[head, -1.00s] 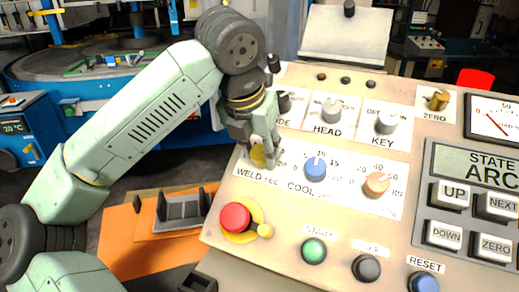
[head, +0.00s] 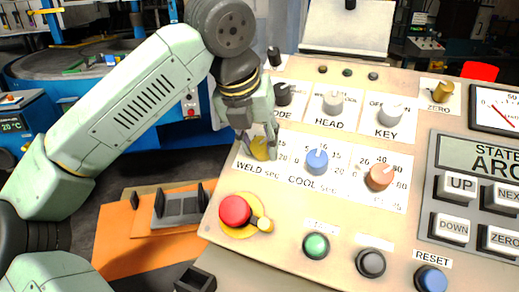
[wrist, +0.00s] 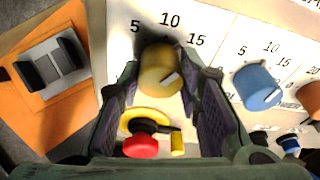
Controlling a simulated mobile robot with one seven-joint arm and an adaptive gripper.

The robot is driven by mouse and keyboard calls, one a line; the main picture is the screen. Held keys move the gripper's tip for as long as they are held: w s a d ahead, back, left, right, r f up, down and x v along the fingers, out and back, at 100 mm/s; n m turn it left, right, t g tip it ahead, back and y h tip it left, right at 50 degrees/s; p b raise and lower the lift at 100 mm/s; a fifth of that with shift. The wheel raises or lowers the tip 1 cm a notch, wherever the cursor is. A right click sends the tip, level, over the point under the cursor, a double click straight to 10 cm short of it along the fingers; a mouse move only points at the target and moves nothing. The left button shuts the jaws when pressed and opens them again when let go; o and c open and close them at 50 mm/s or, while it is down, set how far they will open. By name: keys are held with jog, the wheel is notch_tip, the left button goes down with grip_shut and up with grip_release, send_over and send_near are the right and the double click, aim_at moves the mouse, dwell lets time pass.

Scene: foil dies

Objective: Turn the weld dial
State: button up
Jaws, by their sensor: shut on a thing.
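The weld dial is a yellow knob (head: 262,148) above the "WELD sec" label at the left of the sloped control panel (head: 345,225). In the wrist view the yellow knob (wrist: 161,70) shows large, with a pale pointer mark toward its lower right and the numbers 5, 10 and 15 around it. My gripper (head: 262,150) reaches down to it from the upper left. In the wrist view my gripper (wrist: 160,100) has one finger on each side of the knob, shut on it. Part of the knob is hidden by the fingers in the head view.
The blue cool dial (head: 315,161) sits close to the right, then an orange dial (head: 380,177). A red button (head: 235,211) on a yellow base is just below the weld dial. Black mode (head: 284,95) and grey head (head: 333,102) knobs stand above.

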jog(key=n+b, duration=0.2)
jog(key=n, duration=0.1)
jog(key=shift+a+f+h, duration=0.1)
jog(key=shift+f+h, duration=0.1)
jog(key=shift+h, duration=0.2)
jog(key=shift+r+n+h+b, duration=0.15)
jog(key=shift+n+h+b, duration=0.15)
jog(key=shift+n+b, duration=0.95)
jog(key=shift+n, duration=0.25)
jog(key=o, duration=1.1)
jog(key=shift+o, duration=0.2)
jog(key=shift+r, duration=0.1)
jog(key=v, duration=1.2)
